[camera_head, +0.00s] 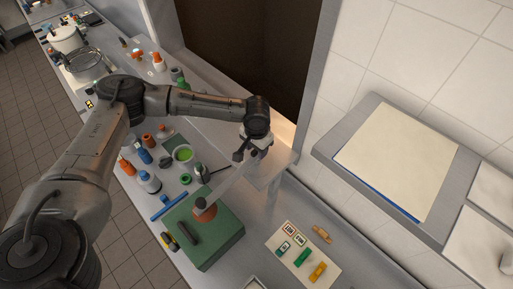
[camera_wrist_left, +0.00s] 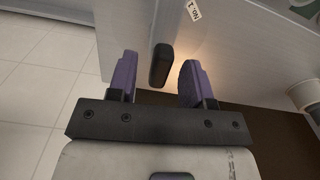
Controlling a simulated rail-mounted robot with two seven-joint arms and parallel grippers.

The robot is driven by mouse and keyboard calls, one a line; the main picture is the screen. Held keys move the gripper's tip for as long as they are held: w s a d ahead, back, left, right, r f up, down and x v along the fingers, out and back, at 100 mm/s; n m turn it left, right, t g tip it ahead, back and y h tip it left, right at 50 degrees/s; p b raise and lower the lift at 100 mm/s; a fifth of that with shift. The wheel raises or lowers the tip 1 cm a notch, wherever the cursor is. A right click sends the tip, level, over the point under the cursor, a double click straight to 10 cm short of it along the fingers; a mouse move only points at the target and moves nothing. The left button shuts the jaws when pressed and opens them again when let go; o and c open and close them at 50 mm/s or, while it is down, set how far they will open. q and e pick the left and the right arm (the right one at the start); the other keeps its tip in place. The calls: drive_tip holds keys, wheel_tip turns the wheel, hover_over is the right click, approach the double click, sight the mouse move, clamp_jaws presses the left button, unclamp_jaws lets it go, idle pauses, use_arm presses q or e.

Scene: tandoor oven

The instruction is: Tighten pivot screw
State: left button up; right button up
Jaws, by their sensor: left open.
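My left gripper (camera_head: 250,153) is at the end of the arm reaching in from the left, above the steel counter near the dark opening. In the left wrist view its two purple fingers (camera_wrist_left: 157,72) are apart. A dark rounded handle (camera_wrist_left: 161,64) shows between them; I cannot tell whether they touch it. A grey strip (camera_head: 228,188) runs from below the gripper to a green block (camera_head: 222,245), ending over a brown round patch (camera_head: 206,212). No pivot screw can be made out clearly. My right gripper is not in view.
A pale card with coloured pieces (camera_head: 302,258) lies at the front right. A framed panel (camera_head: 398,160) is on the right.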

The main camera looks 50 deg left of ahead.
use_arm(q)
drive_tip(key=shift+r, duration=3.4)
